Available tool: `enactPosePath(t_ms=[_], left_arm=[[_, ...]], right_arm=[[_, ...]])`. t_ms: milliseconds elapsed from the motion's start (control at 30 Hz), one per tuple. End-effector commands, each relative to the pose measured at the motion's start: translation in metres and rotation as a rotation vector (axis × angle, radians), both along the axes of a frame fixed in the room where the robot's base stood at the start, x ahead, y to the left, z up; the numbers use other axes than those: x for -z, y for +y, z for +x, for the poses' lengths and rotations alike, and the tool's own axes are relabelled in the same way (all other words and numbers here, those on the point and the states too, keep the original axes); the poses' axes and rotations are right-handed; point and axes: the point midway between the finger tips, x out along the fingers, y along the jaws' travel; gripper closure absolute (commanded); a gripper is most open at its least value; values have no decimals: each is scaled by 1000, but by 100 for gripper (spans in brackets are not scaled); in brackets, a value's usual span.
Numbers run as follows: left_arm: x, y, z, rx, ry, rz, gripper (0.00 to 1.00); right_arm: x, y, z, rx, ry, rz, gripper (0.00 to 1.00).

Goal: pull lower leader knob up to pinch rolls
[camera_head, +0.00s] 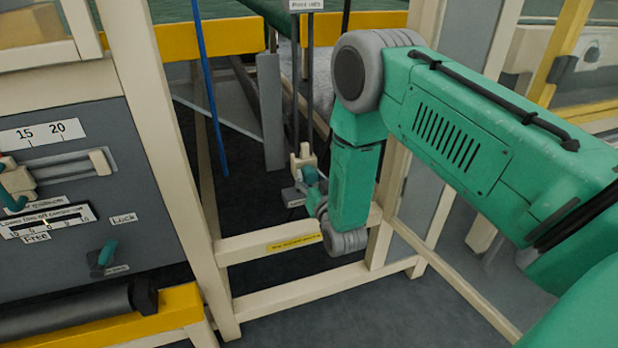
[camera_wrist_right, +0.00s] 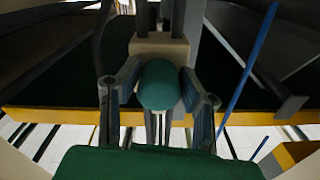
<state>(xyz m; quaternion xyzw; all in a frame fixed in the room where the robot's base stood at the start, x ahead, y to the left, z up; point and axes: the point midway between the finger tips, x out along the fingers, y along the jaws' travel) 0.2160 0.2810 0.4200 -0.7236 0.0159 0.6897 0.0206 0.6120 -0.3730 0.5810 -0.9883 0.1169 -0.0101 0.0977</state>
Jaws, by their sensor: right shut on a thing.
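My right gripper (camera_head: 312,192) is low in the middle of the camera_head view, at the end of my green arm. In the right wrist view my right gripper (camera_wrist_right: 158,100) has its two fingers on either side of a round green knob (camera_wrist_right: 158,84), shut on it. The knob sits at a beige block (camera_wrist_right: 160,46) on a dark vertical rail. The beige block (camera_head: 302,158) also shows in the camera_head view, well below a "Pinch rolls" label (camera_head: 306,5) at the top of the rail. The knob is largely hidden there. My left gripper is not in view.
A grey panel (camera_head: 60,240) with scales, a slider and a green-handled lever (camera_head: 106,254) stands at the left. Cream posts (camera_head: 165,130) and a low cream rail (camera_head: 265,245) frame the opening. A blue rod (camera_head: 208,90) hangs left of the vertical rail.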

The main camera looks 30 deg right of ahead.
Motion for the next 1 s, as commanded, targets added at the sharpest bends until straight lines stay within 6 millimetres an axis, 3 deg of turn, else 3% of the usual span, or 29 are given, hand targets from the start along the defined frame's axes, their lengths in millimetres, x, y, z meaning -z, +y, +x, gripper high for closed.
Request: enactPosePath(t_ms=[267,700,1000], left_arm=[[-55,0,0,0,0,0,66],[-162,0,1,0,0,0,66],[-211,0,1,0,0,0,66]], right_arm=[[-65,-1,0,2,-4,0,100],[-201,-2,1,3,-5,-1,100],[-270,-2,1,3,-6,-2,100]])
